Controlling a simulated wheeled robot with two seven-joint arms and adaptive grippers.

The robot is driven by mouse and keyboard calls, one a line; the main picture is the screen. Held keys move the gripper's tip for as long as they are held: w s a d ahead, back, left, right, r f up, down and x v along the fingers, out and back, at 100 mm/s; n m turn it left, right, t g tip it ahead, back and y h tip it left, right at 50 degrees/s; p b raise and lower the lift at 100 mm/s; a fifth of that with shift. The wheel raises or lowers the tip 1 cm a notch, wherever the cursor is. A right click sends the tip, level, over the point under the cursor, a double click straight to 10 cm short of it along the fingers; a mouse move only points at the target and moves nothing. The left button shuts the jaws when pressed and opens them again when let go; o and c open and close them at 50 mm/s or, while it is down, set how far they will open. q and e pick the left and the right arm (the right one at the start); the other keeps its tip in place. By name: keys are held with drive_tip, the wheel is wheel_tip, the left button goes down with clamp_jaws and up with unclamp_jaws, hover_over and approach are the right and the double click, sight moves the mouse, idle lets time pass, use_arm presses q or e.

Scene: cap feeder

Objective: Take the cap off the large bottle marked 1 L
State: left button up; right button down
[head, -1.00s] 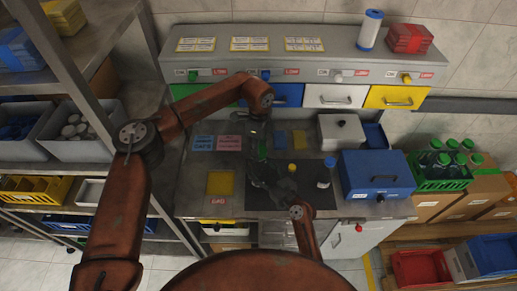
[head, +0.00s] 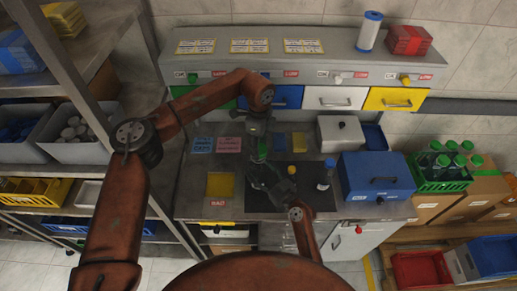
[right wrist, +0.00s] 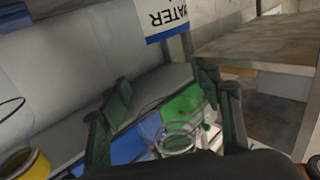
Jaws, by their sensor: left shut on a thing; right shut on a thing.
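My left gripper (head: 261,138) reaches down over the worktop in the head view, shut on a small green thing (head: 262,150) that looks like a cap. My right gripper (head: 266,176) is just below it in that view, shut on a see-through bottle that is hard to make out there. In the right wrist view, the fingers of my right gripper (right wrist: 172,115) stand either side of a clear round rim (right wrist: 178,140), apparently the bottle's. The 1 L mark is not readable. I cannot tell whether the green cap still touches the bottle.
A blue-capped bottle (head: 326,174) and a yellow-topped item (head: 291,169) stand on the dark mat (head: 310,201) to the right. A blue box (head: 376,175) stands farther right. A green crate (head: 437,184) holds several green-capped bottles. A yellow square (head: 220,184) lies at left.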

use_arm(q)
drive_tip(key=shift+r, duration=0.15)
drive_tip(key=shift+r, duration=1.9)
use_arm(e)
drive_tip(key=c, duration=0.6)
unclamp_jaws()
drive_tip(key=shift+d, duration=0.1)
